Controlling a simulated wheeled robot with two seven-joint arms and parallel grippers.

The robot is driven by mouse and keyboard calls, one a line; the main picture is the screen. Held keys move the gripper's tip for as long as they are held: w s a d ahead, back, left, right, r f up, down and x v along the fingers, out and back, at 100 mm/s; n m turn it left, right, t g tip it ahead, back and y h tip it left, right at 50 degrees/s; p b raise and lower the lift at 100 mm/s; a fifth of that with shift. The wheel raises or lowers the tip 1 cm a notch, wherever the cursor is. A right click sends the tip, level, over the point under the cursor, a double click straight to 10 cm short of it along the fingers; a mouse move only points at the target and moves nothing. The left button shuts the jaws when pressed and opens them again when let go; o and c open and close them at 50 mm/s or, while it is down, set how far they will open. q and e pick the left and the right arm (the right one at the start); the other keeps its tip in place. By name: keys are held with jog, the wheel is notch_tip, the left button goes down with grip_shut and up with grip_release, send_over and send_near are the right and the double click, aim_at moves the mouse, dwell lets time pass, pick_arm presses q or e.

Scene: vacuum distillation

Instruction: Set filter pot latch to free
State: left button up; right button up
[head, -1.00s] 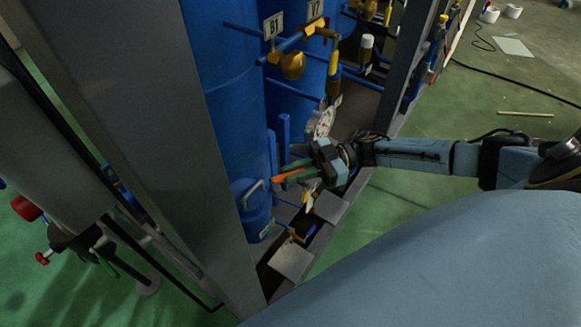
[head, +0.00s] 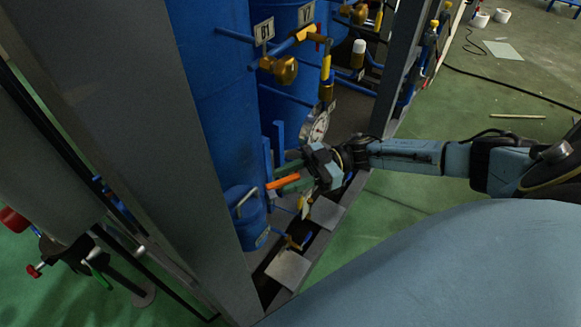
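The filter pot appears to be the small blue cylinder (head: 246,222) low beside the tall blue tank, with a pale bent handle or latch (head: 245,199) on its upper front. My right gripper (head: 277,182) reaches in from the right, just right of and slightly above that handle, apart from it in the picture. Its fingers, one with an orange part, point left toward the pot. The fingers look spread with nothing visible between them. My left gripper is not in view.
A grey upright post (head: 150,130) stands close on the left. A round gauge (head: 315,126) sits just above my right gripper. Yellow valves and blue pipes (head: 284,70) are higher up. Grey plates (head: 288,269) lie below.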

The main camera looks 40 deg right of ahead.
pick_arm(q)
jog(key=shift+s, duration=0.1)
pick_arm(e)
jog(key=shift+d, duration=0.1)
